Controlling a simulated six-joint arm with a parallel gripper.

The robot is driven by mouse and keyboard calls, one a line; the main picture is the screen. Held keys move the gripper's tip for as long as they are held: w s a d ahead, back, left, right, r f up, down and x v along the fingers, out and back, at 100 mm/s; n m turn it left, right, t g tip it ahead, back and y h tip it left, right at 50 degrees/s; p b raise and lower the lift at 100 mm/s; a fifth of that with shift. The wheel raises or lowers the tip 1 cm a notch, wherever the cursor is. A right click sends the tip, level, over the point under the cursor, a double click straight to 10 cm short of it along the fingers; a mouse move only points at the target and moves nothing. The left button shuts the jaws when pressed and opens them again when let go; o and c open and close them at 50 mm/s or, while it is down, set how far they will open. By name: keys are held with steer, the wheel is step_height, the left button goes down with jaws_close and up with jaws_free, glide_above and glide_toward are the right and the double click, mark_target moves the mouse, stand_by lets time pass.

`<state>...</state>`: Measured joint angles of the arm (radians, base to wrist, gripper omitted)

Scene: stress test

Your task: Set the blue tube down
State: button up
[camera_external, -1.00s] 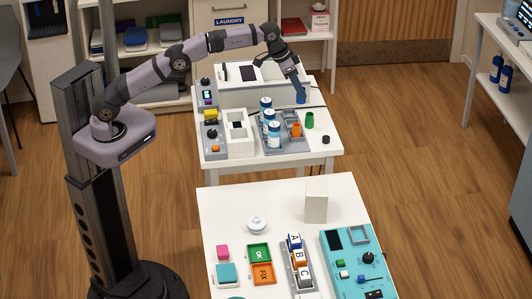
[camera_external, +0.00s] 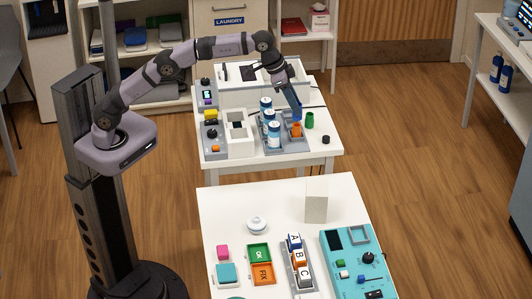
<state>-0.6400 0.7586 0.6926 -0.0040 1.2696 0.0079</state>
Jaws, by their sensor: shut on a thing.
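My gripper (camera_external: 294,106) is shut on the blue tube (camera_external: 297,115), which shows only as a small blue patch at the fingertips. The fingers point down over the right part of the grey tray (camera_external: 270,149) on the far table. The orange tube (camera_external: 296,130) stands in the tray just below the blue tube in the picture. I cannot tell whether the blue tube touches the tray or the orange tube. The green tube (camera_external: 309,120) stands on the table right of the tray.
Several blue-and-white cans (camera_external: 274,134) stand in the left part of the tray. A white divided box (camera_external: 238,139) is left of it. A small black knob-like piece (camera_external: 326,140) lies at the right.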

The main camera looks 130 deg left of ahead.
steer(key=d+f+m+b, duration=0.25)
steer(key=d+f, duration=0.25)
steer(key=d, duration=0.8)
steer(key=s+d+f+m+t+h, duration=0.1)
steer(key=s+d+f+m, duration=0.1)
steer(key=f, duration=0.7)
steer(key=shift+s+d+h, duration=0.4)
steer(key=shift+s+d, duration=0.5)
steer(key=shift+s, duration=0.4)
steer(key=shift+m, duration=0.25)
steer(key=shift+f+p, duration=0.35)
steer(key=shift+f, duration=4.65)
steer(key=shift+f, duration=0.15)
